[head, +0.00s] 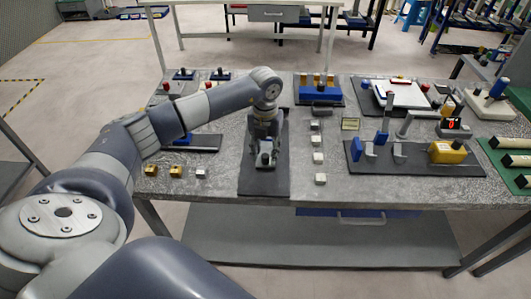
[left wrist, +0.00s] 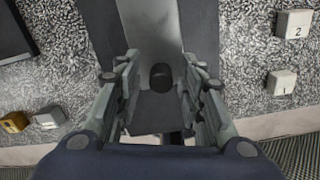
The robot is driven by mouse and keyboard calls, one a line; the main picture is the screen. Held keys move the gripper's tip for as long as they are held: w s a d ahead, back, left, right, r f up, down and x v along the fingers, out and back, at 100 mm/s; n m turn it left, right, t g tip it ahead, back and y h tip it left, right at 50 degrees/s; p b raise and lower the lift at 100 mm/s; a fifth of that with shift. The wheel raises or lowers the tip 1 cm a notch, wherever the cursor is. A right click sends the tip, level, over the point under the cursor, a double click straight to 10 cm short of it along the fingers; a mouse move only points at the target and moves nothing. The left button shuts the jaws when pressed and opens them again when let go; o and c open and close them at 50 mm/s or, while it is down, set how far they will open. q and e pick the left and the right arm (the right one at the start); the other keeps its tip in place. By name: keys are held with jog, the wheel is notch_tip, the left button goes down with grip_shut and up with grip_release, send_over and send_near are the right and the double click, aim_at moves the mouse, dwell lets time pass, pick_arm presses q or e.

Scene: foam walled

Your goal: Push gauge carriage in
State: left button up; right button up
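The gauge fixture stands on a dark mat (head: 263,186) near the middle of the table. In the left wrist view, a light grey sliding part (left wrist: 152,32) runs along the dark mat, and a round black knob (left wrist: 161,76) stands on it; I take this for the gauge carriage. My left gripper (head: 265,153) is above the fixture, pointing down. In the left wrist view my left gripper (left wrist: 162,85) is open, with one finger on each side of the knob and gaps visible. Whether the fingers touch anything lower down is unclear. My right gripper is not in view.
Small white numbered blocks (head: 318,157) stand in a column right of the mat. Yellow blocks (head: 176,171) sit to its left. A mat at right holds a yellow box (head: 447,152) and upright grey and blue parts. A blue holder (head: 320,94) is behind.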

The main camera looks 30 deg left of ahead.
pick_arm(q)
jog(key=shift+f, duration=0.15)
notch_tip(320, 180, up, 12)
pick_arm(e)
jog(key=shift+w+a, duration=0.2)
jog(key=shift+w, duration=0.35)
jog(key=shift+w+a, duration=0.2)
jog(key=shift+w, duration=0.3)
